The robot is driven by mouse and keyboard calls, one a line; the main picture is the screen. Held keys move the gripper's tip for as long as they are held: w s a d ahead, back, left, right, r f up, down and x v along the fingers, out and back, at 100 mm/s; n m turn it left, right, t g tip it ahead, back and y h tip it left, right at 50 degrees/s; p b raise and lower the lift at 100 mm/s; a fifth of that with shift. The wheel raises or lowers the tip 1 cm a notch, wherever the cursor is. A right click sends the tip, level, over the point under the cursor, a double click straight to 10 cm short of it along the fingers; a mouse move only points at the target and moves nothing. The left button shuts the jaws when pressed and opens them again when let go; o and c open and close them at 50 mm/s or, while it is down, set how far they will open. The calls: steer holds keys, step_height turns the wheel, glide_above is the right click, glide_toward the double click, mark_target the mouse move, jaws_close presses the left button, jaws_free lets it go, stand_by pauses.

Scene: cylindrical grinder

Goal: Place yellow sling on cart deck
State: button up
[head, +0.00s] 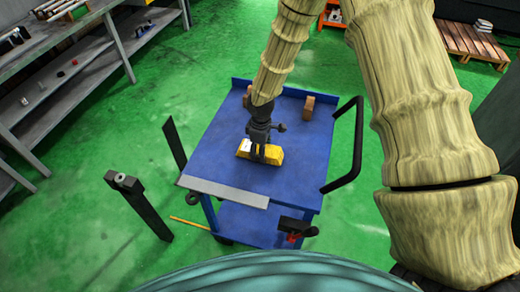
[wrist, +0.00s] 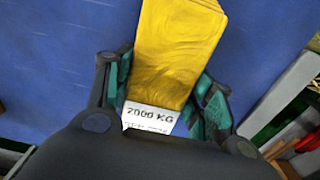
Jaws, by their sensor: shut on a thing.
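The yellow sling (head: 273,155) is a folded yellow bundle at the middle of the blue cart deck (head: 292,180). In the wrist view the sling (wrist: 178,45) runs up from between my fingers, with a white "2000 KG" label (wrist: 150,116) at its near end. My gripper (head: 262,150) points down at the sling from above. In the wrist view my gripper (wrist: 165,100) has its teal-padded fingers on both sides of the sling, shut on it. The sling looks to be at or just above the deck; I cannot tell whether it touches.
A brown block (head: 309,107) stands at the deck's far right part. A grey plate (head: 225,192) lies along the near edge. A black handle (head: 350,150) is on the cart's right side. Grey shelving (head: 110,50) stands at the left. The deck around the sling is mostly clear.

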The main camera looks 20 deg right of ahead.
steer(key=shift+f, duration=0.2)
steer(key=o, duration=1.2)
steer(key=shift+o, duration=0.2)
step_height(320, 180, up, 12)
steer(key=b, duration=0.2)
steer(key=shift+r+b, duration=0.2)
steer(key=shift+b, duration=0.1)
